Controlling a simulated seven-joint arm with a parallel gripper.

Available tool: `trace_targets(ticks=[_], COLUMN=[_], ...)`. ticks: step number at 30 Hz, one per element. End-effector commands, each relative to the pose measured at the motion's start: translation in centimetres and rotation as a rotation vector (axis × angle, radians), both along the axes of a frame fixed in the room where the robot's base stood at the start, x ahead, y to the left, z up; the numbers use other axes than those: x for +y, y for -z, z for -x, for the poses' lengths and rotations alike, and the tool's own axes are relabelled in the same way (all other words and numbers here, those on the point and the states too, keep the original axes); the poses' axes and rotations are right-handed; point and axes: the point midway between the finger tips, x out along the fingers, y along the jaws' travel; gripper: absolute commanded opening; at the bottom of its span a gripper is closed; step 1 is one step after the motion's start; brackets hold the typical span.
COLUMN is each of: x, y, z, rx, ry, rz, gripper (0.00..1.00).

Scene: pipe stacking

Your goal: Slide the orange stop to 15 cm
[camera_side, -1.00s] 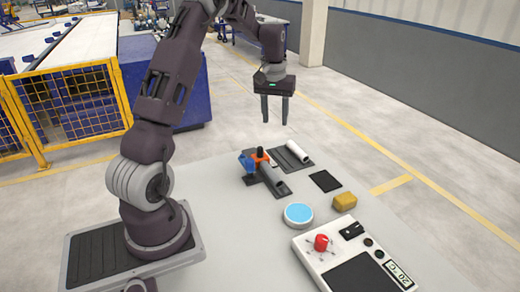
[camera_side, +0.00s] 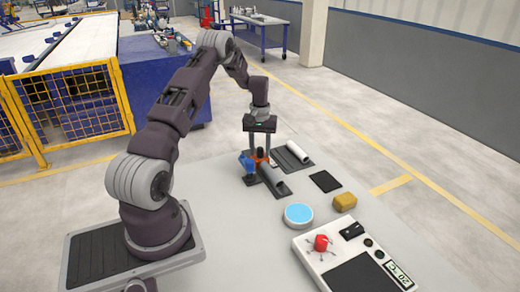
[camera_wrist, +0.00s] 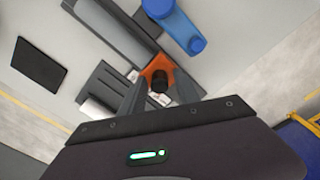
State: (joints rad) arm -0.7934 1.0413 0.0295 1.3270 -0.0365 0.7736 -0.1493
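The orange stop (camera_side: 265,159) sits on a dark rail by a grey pipe (camera_side: 272,179), at the end near the blue part (camera_side: 246,161). In the wrist view the orange stop (camera_wrist: 156,69) has a dark knob (camera_wrist: 160,84). My gripper (camera_side: 260,153) is lowered over the stop, pointing down. In the wrist view my gripper (camera_wrist: 158,92) has its fingers apart on either side of the knob, with gaps visible. The stop's lower part is partly hidden by the fingers in the side view. Scale marks are not readable.
A white pipe (camera_side: 297,152) lies on a dark holder behind. To the right are a black pad (camera_side: 325,181), a yellow block (camera_side: 344,202), a blue-topped round dish (camera_side: 298,214) and a white panel (camera_side: 313,262) with a red knob (camera_side: 321,242). The front table is clear.

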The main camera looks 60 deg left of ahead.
Motion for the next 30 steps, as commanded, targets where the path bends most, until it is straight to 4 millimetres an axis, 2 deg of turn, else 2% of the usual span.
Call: trace_targets(ticks=[1,5,30], x=[-0.01,-0.01,-0.01], y=[-0.02,-0.03,-0.09], z=[0.00,0.00,0.03], rx=[0.000,0.000,0.001], ry=[0.000,0.000,0.001], rz=[0.000,0.000,0.000], gripper=[0.26,0.00,0.00])
